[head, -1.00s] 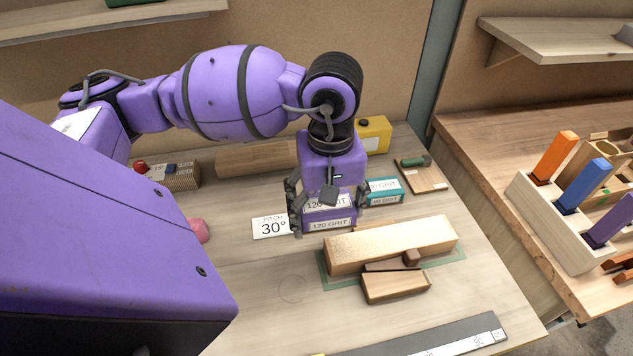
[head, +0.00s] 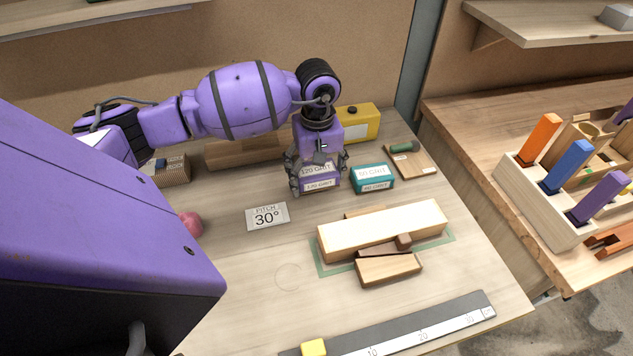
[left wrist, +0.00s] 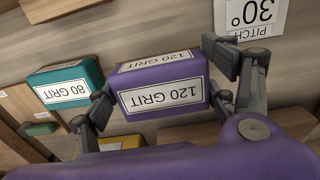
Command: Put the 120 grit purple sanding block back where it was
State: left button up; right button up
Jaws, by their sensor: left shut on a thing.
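The purple 120 grit sanding block (head: 321,184) is between the fingers of my left gripper (head: 318,178) at the back middle of the bench. In the left wrist view the block (left wrist: 160,88) shows both its labels, with a finger at each end, and my left gripper (left wrist: 165,95) is shut on it. The block is at or just above the bench top; I cannot tell whether it touches. The teal 80 grit block (head: 372,179) stands just to its right in the head view and also shows in the left wrist view (left wrist: 66,82). My right gripper is not in view.
A pitch 30° card (head: 267,216) lies to the front left. A pale wooden piece (head: 382,230) sits on a green-edged mat, with a small wedge (head: 388,270) in front. A yellow box (head: 359,123) stands behind. A ruler (head: 400,330) lies along the front.

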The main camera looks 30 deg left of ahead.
aim_at(317, 181)
pick_arm(q)
jog(key=shift+w+a+f, duration=0.15)
jog(key=shift+w+f, duration=0.15)
jog(key=shift+f, duration=1.9)
jog(key=o, duration=1.1)
jog(key=shift+r, duration=0.1)
jog(key=shift+r, duration=0.55)
notch_tip(317, 181, up, 11)
jog(key=shift+r+b, duration=0.15)
jog(key=shift+b, duration=0.15)
